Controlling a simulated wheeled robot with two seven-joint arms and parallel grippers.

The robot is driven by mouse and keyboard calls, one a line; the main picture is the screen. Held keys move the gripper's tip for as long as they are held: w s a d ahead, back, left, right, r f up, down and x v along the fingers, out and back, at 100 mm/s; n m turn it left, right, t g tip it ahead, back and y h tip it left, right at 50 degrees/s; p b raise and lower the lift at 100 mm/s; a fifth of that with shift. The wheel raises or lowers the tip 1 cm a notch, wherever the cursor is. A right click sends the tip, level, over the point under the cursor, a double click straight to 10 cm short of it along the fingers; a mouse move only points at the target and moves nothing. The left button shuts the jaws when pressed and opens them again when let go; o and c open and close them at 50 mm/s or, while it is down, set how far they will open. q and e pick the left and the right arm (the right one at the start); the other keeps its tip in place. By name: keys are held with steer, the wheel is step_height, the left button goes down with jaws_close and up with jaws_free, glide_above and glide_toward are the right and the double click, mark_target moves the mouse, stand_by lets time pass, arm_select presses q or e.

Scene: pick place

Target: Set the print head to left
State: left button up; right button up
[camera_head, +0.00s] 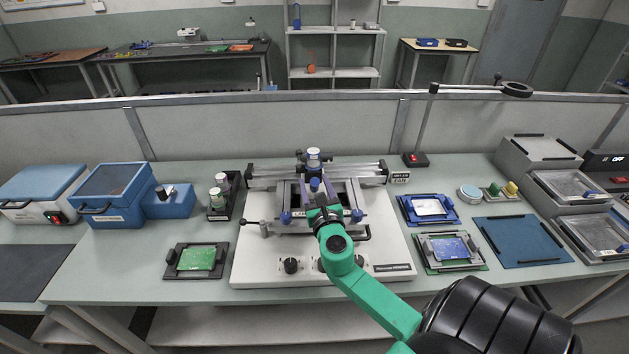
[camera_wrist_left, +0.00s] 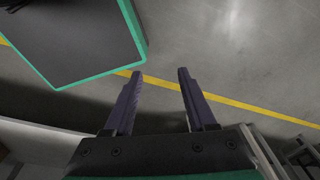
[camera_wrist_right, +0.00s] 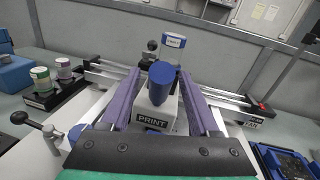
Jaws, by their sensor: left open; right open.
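The print head (camera_wrist_right: 152,118) is a light block labelled PRINT with a round blue knob (camera_wrist_right: 161,75). In the head view it sits near the middle of the printer's rail (camera_head: 352,171), mostly hidden behind my right gripper (camera_head: 316,188). My right gripper is open, with its purple fingers on either side of the blue knob in the right wrist view (camera_wrist_right: 159,76). I cannot tell whether the fingers touch it. My left gripper (camera_wrist_left: 160,75) is open and empty above the floor, outside the head view.
The white printer base (camera_head: 390,240) has a frame, clamps and front knobs. A jar rack (camera_head: 222,208) and a green board in a holder (camera_head: 200,258) lie left of it. Blue trays (camera_head: 428,209) lie right. A lamp pole (camera_head: 424,125) rises at the back right.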

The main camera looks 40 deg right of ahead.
steer(key=shift+w+d, duration=0.1)
jaws_close()
stand_by(1.4)
